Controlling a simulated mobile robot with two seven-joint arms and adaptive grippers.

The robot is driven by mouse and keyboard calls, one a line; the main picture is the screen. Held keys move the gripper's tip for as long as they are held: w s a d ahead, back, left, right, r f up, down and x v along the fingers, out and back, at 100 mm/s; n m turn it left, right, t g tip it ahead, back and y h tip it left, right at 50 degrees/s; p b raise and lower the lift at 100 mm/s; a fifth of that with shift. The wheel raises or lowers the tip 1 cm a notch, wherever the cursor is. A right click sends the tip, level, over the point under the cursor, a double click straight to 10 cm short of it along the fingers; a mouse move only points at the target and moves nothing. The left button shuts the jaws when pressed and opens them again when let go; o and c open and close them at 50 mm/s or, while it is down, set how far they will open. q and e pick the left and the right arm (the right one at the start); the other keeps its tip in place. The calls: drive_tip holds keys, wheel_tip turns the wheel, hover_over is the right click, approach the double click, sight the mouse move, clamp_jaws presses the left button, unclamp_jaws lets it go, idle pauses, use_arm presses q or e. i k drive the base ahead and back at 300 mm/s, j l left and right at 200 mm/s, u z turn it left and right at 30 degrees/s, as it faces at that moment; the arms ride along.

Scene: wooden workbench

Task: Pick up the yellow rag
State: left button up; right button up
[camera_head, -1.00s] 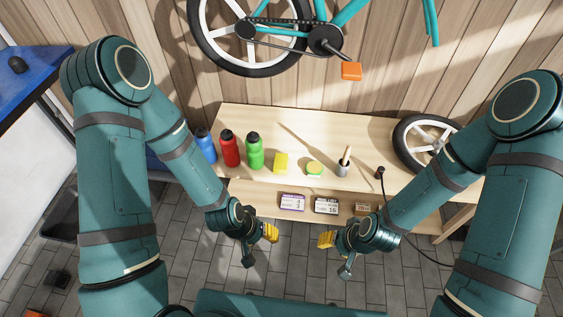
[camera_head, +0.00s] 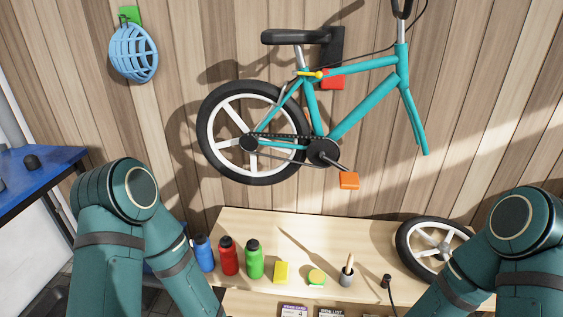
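A small yellow block-shaped item (camera_head: 281,272), possibly the folded yellow rag, stands on the wooden workbench (camera_head: 350,235) to the right of a green bottle. I cannot tell its material. A round yellow and green item (camera_head: 316,277) lies just right of it. My two arms enter from the lower left and lower right, but both grippers are below the picture and out of view.
Blue (camera_head: 203,253), red (camera_head: 228,256) and green (camera_head: 253,260) bottles stand left of the yellow item. A brush cup (camera_head: 346,274) and a loose wheel (camera_head: 400,250) are to the right. A teal bicycle (camera_head: 350,108) hangs on the wall behind.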

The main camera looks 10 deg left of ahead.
sight(282, 269)
drive_tip(key=i+l, duration=0.2)
drive_tip(key=l, duration=0.15)
drive_tip(key=i+l, duration=0.2)
drive_tip(key=i+l+u, duration=0.1)
drive_tip(key=l, duration=0.35)
drive_tip(key=i+l, duration=0.25)
drive_tip(key=i+l+u, duration=0.05)
drive_tip(key=l, duration=0.05)
